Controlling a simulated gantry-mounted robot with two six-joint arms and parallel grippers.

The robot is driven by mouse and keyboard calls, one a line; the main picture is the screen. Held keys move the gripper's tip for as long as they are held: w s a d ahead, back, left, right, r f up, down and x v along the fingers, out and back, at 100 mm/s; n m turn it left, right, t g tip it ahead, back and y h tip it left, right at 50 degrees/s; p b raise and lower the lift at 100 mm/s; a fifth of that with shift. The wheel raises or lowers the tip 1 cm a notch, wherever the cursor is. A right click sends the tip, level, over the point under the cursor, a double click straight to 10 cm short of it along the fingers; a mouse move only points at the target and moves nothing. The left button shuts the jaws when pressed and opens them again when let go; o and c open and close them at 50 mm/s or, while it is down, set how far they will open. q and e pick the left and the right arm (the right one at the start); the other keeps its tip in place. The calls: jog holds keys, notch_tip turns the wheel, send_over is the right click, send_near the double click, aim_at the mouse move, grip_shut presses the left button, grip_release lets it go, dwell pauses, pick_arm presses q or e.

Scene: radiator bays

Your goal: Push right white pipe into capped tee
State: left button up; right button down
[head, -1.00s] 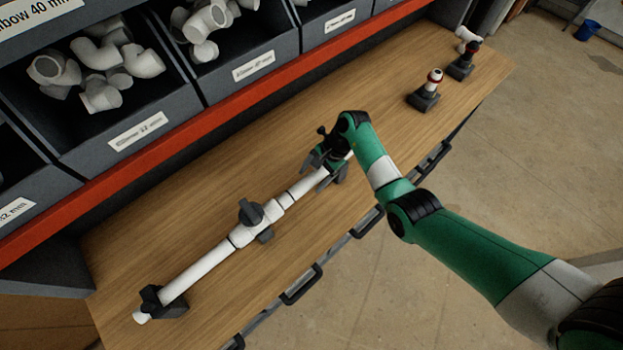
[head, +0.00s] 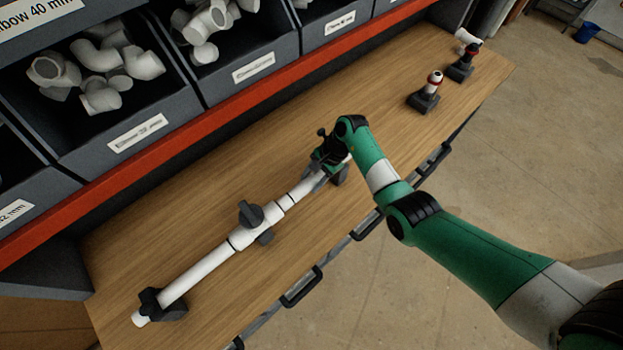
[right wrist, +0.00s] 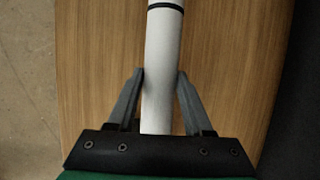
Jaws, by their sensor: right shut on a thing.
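The right white pipe (head: 303,188) lies along the bench, in line with the white tee fitting (head: 272,211). A dark ring marks the pipe near the tee, and it also shows at the top of the right wrist view (right wrist: 166,6). How deep the pipe sits in the tee is too small to tell. My right gripper (head: 318,173) is shut on the pipe, with one finger on each side in the right wrist view (right wrist: 160,74). My left gripper is out of view.
A dark clamp (head: 251,212) holds the tee. A long left white pipe (head: 200,272) runs to another dark holder (head: 161,302). Two small stands (head: 425,101) (head: 460,70) with fittings are at the far right. Bins of elbows (head: 110,70) line the back.

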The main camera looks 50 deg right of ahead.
aim_at(302, 187)
jog(key=shift+a, duration=0.1)
jog(key=a+p, duration=0.2)
jog(key=a, duration=0.1)
jog(key=shift+w+a+r, duration=0.15)
jog(key=shift+a, duration=0.2)
jog(key=c, duration=0.6)
grip_release()
jog(key=shift+c, duration=0.2)
jog(key=o, duration=0.3)
jog(key=shift+a, duration=0.1)
